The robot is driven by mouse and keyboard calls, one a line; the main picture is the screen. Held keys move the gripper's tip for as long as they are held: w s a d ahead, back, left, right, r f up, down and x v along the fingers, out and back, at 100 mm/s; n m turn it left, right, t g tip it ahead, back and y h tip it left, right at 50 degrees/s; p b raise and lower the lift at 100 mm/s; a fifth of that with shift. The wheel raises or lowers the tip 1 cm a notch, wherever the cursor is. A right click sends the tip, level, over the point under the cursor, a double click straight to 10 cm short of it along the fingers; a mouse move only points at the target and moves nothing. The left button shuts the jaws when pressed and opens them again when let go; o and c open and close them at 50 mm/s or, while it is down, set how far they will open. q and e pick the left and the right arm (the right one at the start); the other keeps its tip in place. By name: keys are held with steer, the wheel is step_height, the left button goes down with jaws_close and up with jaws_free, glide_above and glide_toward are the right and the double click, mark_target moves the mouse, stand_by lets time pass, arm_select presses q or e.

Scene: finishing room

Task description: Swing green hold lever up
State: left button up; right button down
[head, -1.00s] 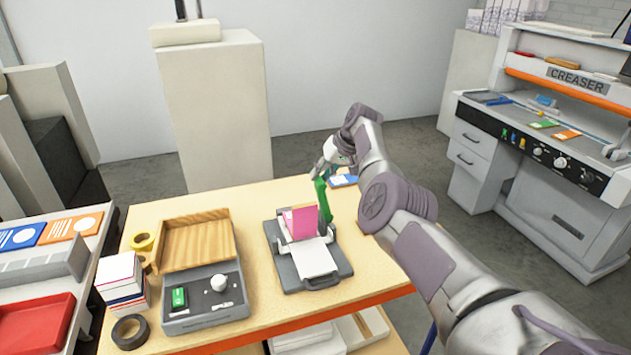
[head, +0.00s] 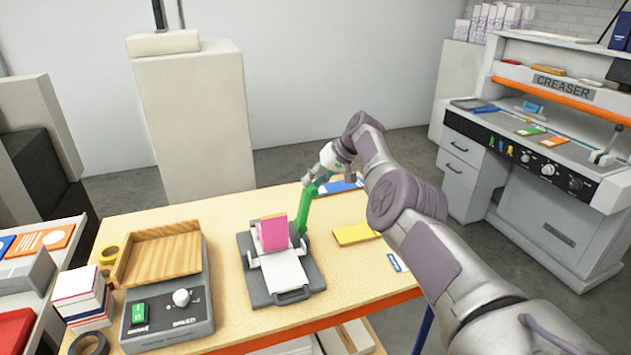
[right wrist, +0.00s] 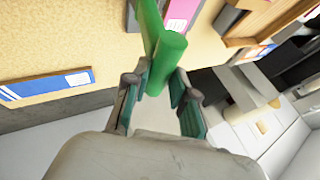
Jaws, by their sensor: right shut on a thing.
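The green hold lever (head: 305,210) stands at the right side of a grey device (head: 313,272) on the table, its top leaning slightly right. My right gripper (head: 311,181) is shut on the lever's upper end. In the right wrist view the lever (right wrist: 163,62) lies between the two fingers of the gripper (right wrist: 160,92). A pink card (head: 272,234) stands upright in the device, behind a white sheet (head: 285,272) lying on its bed. My left gripper is out of view.
A grey control box (head: 167,325) with a wooden tray (head: 160,255) stands left of the device. A yellow pad (head: 355,234) and a blue card (head: 340,187) lie to its right. A creaser machine (head: 540,150) stands at the right.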

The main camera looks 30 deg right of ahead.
steer(key=shift+s+d+f, duration=0.1)
steer(key=shift+s+f, duration=0.05)
steer(key=shift+f, duration=0.3)
steer(key=c, duration=1.3)
jaws_free()
steer(key=shift+o, duration=1.4)
steer(key=shift+d, duration=0.2)
steer(key=shift+o, duration=0.4)
steer(key=shift+d, duration=0.2)
steer(key=shift+a+r, duration=0.1)
steer(key=shift+r, duration=0.15)
steer(key=v, duration=1.1)
steer(key=shift+r, duration=0.35)
steer(key=shift+s, duration=0.1)
